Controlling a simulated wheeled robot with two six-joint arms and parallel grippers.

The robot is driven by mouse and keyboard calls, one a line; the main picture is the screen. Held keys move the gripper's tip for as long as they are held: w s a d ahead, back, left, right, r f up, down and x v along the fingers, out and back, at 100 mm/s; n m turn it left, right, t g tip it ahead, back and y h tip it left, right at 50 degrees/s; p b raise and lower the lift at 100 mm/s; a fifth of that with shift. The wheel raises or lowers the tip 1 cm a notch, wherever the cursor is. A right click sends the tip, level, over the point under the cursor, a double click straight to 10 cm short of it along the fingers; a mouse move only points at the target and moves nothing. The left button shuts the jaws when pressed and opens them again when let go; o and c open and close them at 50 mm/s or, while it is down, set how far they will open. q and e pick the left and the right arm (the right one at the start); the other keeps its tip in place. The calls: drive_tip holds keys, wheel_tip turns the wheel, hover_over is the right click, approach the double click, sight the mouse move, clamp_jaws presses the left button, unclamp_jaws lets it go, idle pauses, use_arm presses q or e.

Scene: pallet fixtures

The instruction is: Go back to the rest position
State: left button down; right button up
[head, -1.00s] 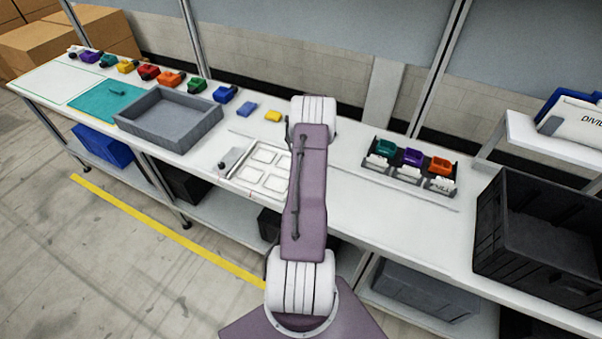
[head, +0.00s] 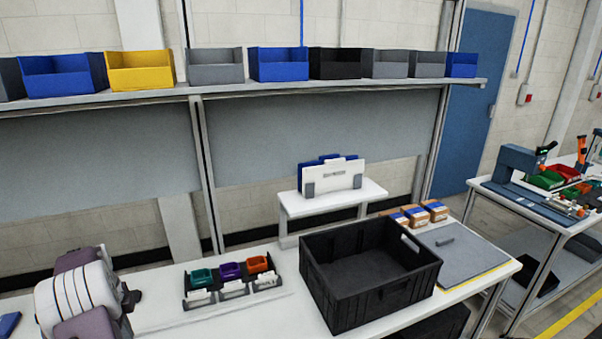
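Only a purple and white section of one of my arms shows at the lower left, over the workbench (head: 170,312). A dark rack (head: 236,292) with a teal, a purple and an orange small bin stands on the bench right of my arm, with white cards in front of the bins.
A large black crate (head: 385,310) stands on the bench right of the rack and looks empty. Behind it is a white riser (head: 300,206) with a folder stand. A grey lidded panel (head: 465,254) and small boxes (head: 435,210) lie farther right. Bins line the upper shelf (head: 290,86).

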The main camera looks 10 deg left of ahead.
use_arm(q)
drive_tip(key=w+d+r+m, duration=0.3)
drive_tip(key=w+d+r, duration=0.3)
drive_tip(key=w+d, duration=0.25)
drive_tip(key=d+r+m+t, duration=0.1)
drive_tip(key=d+r+m, duration=0.1)
drive_tip(key=d, duration=1.5)
drive_tip(key=s+d+f+n, duration=0.2)
drive_tip(key=s+d+n, duration=0.3)
drive_tip(key=s+d, duration=0.5)
drive_tip(key=s+d+f+n, duration=0.1)
drive_tip(key=s+f+n, duration=0.3)
drive_tip(key=n, duration=0.8)
drive_tip(key=shift+s+d, duration=0.15)
drive_tip(key=shift+s, duration=0.4)
